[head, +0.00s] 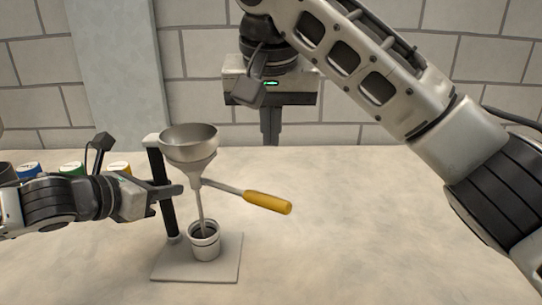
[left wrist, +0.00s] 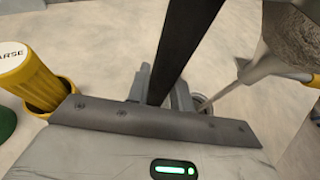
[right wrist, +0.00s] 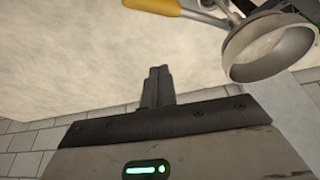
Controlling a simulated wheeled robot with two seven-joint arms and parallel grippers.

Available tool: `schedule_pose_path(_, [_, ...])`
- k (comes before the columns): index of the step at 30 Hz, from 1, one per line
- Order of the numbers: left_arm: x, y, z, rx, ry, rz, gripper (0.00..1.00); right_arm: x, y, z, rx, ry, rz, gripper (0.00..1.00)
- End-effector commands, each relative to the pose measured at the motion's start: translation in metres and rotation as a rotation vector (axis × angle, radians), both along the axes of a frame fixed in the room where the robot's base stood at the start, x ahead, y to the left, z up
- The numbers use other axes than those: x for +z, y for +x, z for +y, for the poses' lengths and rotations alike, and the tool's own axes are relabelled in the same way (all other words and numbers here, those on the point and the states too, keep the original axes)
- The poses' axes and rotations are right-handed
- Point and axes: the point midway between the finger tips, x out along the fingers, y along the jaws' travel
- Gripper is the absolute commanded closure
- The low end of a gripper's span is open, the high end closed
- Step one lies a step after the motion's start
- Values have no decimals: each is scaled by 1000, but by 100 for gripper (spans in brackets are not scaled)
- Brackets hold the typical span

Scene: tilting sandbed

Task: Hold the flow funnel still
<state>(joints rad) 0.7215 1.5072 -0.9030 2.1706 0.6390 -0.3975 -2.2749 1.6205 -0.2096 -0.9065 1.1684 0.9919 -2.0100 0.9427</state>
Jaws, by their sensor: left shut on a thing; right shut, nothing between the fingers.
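The metal flow funnel (head: 189,148) sits upright on a stand with a black post (head: 164,195) and a flat grey base plate (head: 225,262). Its thin stem points down into a small pale cup (head: 206,242). A rod with a yellow handle (head: 268,202) sticks out to the right from the funnel's neck. My left gripper (head: 176,190) is shut on the black post, which also shows between its fingers in the left wrist view (left wrist: 185,45). My right gripper (head: 269,130) is shut and empty behind and right of the funnel. The right wrist view shows the funnel's rim (right wrist: 270,45).
The yellow one (left wrist: 28,75) carries a partly visible label. The pale surface right of the handle is clear. A block wall (head: 380,130) stands behind.

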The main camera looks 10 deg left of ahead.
Motion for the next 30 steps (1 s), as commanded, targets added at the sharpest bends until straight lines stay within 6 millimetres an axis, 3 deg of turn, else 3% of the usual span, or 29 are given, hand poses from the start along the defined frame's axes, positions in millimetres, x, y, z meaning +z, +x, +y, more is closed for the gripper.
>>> schedule_pose_path(3, [1,0,0,-1,-1,-2,100,26,-7,1,-4,-2,-6,100])
schedule_pose_path(9, [1,0,0,-1,-1,-2,100,49,-16,3,-4,0,-2,100])
schedule_pose_path(20, [1,0,-1,-2,-1,-2,100,55,-19,4,-4,0,1,100])
schedule_pose_path(21, [1,0,-1,-2,-1,-2,72,55,-19,4,-4,0,1,100])
schedule_pose_path(23, [1,0,-1,-2,-1,-2,56,55,-19,4,-3,0,1,100])
schedule_pose_path(30, [0,0,0,-1,-1,0,52,54,-19,4,-3,0,1,100])
